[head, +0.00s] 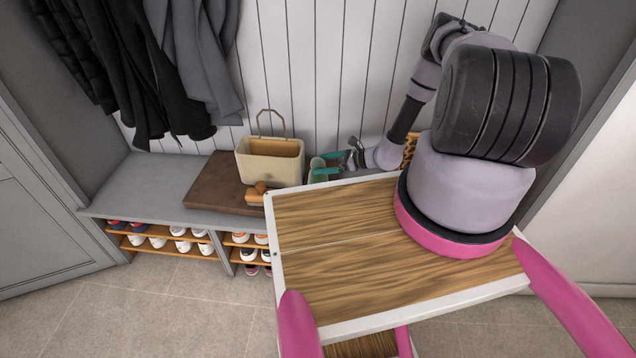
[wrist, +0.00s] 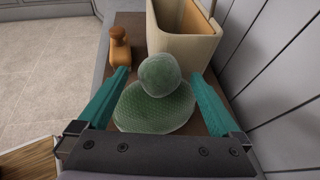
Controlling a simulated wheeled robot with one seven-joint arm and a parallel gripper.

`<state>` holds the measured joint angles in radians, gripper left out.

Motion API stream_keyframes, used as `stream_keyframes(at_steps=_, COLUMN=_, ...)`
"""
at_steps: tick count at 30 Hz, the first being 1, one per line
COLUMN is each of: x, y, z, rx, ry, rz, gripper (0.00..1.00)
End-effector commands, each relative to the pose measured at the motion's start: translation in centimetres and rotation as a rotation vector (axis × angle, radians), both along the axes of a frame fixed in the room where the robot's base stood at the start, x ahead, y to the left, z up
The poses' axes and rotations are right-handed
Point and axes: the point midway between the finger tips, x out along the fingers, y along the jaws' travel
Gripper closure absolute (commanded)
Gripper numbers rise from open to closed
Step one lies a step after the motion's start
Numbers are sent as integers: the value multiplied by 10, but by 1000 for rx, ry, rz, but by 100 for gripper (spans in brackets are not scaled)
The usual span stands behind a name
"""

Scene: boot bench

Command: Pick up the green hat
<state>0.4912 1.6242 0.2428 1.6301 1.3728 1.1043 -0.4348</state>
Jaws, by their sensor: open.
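The green hat (wrist: 158,105) is a knitted hat with a round pompom on top. In the wrist view it lies on the brown mat between my two teal fingers. In the head view a small part of the hat (head: 317,164) shows beside my gripper (head: 326,166), and the wooden top hides what is below. My gripper (wrist: 162,98) is open, with one finger on each side of the hat. I cannot tell whether the fingers touch it.
A cream bag (head: 270,162) with a handle stands close beyond the hat. An orange-brown wooden brush-like object (wrist: 119,46) lies left of it. The brown mat (head: 212,185) lies on the grey bench (head: 147,180). A white panelled wall (head: 300,60) rises close behind. Shoes (head: 178,231) fill the shelves below.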

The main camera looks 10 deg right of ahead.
Motion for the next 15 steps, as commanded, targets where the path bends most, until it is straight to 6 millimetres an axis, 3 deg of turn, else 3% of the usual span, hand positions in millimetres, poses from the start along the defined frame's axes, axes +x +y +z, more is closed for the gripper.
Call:
stream_keyframes(at_steps=4, x=10, y=18, z=-9, rx=-1, ry=0, rz=2, gripper=0)
stream_keyframes(at_steps=11, x=12, y=21, z=-10, rx=-1, ry=0, rz=1, gripper=0)
stream_keyframes(at_steps=12, x=12, y=21, z=-10, rx=-1, ry=0, rz=1, gripper=8)
stream_keyframes(at_steps=15, x=12, y=21, z=-10, rx=-1, ry=0, rz=1, gripper=46)
